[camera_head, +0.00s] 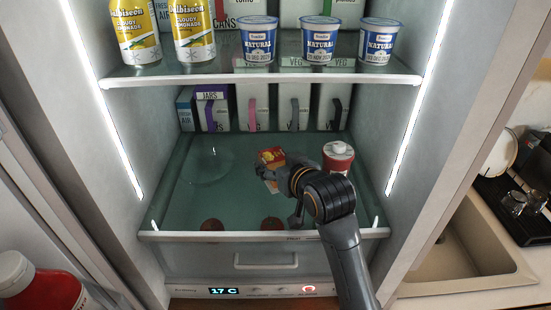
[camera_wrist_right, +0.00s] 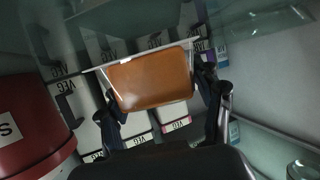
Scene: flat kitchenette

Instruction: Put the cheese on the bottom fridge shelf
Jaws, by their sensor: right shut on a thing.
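The cheese (camera_head: 270,157) is a small pack with a red and yellow face in the head view, above the bottom fridge shelf (camera_head: 200,185). In the right wrist view the cheese (camera_wrist_right: 152,80) shows as an orange-brown block with a pale edge, between the two fingers. My right gripper (camera_head: 274,184) is shut on it, reaching into the fridge from the front right. I cannot tell whether the pack touches the shelf glass. My left gripper is not in view.
A red tub with a white top (camera_head: 338,157) stands close right of the gripper. Several cartons (camera_head: 252,108) line the back. Yogurt pots (camera_head: 320,42) and yellow cans (camera_head: 193,35) stand on the shelf above. The bottom shelf's left part is clear.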

